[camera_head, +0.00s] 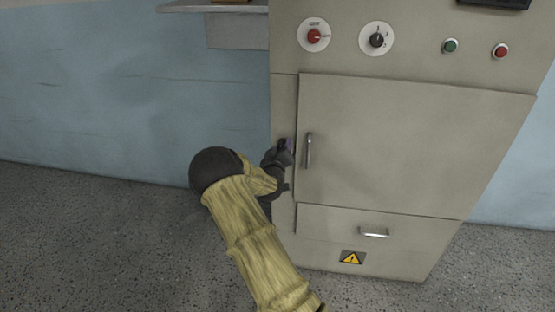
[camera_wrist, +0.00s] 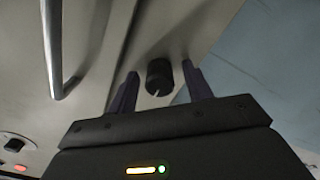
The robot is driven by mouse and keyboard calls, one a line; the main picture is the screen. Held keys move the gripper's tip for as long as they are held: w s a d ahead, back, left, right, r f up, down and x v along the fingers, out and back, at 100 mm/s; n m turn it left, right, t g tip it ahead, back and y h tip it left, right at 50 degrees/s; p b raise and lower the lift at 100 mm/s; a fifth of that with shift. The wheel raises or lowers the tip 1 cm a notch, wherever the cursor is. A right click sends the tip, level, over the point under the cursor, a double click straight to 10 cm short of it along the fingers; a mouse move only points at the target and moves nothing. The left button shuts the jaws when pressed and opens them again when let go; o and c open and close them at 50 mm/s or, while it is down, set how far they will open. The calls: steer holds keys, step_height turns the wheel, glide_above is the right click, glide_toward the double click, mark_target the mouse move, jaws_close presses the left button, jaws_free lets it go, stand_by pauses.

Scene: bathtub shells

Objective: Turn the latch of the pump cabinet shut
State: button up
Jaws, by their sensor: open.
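The beige pump cabinet (camera_head: 405,145) stands in front of me, its large door looking closed. In the wrist view the latch (camera_wrist: 159,78) is a short black knob with a notch at its end, on the panel strip beside the door's edge. My gripper (camera_wrist: 159,70) is open, with one dark finger on each side of the knob; I cannot tell whether either touches it. In the head view my gripper (camera_head: 284,150) is at the cabinet's left strip, left of the door handle, and mostly hides the latch.
The metal door handle (camera_head: 308,150) is close to the right of my gripper; it also shows in the wrist view (camera_wrist: 52,50). Above are dials and buttons, below a drawer (camera_head: 330,222) with a handle. A grey shelf (camera_head: 215,7) juts out at upper left. Floor at left is clear.

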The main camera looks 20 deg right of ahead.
steer(key=v, duration=1.7)
steer(key=shift+p, duration=0.45)
steer(key=shift+s+a+f, duration=0.1)
steer(key=shift+a, duration=0.05)
